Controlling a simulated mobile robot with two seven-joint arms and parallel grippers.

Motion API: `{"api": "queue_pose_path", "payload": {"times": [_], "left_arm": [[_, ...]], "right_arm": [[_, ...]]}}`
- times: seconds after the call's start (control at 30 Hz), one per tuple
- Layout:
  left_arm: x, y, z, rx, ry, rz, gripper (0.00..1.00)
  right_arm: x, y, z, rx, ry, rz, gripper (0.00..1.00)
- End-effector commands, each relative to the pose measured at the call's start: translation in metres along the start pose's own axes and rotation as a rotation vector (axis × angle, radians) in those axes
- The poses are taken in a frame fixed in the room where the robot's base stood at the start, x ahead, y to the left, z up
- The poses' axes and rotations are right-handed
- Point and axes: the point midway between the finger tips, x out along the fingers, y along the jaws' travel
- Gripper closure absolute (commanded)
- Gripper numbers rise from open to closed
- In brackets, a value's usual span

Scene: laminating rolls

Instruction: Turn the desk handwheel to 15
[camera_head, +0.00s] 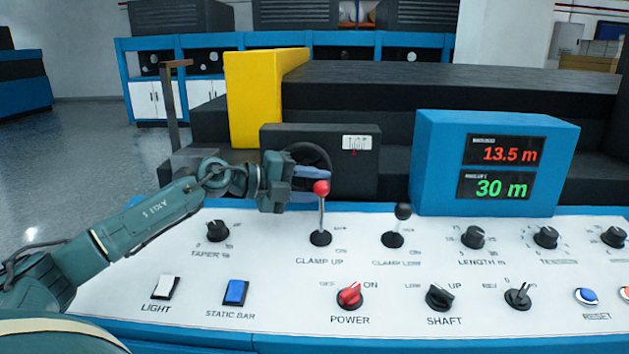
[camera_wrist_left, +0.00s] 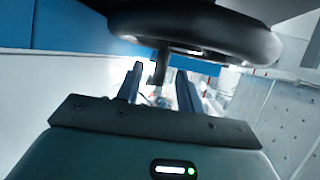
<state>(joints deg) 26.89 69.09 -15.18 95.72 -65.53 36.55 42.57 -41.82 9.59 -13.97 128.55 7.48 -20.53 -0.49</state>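The desk handwheel (camera_head: 322,151) is a dark ring on the front of a black box behind the control panel. My left arm partly hides it in the head view. A small white scale (camera_head: 357,143) with a red pointer is on the box, right of the wheel; its numbers are too small to read. My left gripper (camera_head: 310,171) is at the wheel's lower part. In the left wrist view the wheel rim (camera_wrist_left: 205,30) crosses the top, and a short handle (camera_wrist_left: 160,66) points down from it. The gripper (camera_wrist_left: 158,88) is open, its fingers on either side of the handle with gaps visible. My right gripper is not in view.
A red-knobbed clamp lever (camera_head: 321,188) stands close to the left gripper, and a black-knobbed lever (camera_head: 402,212) to its right. A blue display box (camera_head: 440,165) reads 13.5 m and 30 m. Several knobs and switches cover the white panel (camera_head: 270,275). A yellow block (camera_head: 252,100) rises behind.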

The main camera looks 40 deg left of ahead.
Motion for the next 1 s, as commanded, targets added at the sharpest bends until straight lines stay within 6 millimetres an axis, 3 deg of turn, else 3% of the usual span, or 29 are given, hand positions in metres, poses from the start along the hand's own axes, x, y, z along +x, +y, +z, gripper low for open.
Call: {"api": "queue_pose_path", "payload": {"times": [0.33, 0.8, 1.0], "left_arm": [[0.0039, 0.0000, -0.0003, 0.001, 0.000, 0.001, 0.63], [0.0036, -0.0001, -0.0003, 0.001, 0.000, 0.001, 1.00], [0.0034, -0.0007, -0.0001, 0.002, 0.000, 0.003, 1.00]], "right_arm": [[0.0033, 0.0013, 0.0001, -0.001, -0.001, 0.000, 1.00], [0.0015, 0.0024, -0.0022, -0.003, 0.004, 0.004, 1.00], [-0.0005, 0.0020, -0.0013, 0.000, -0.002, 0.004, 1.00]]}}
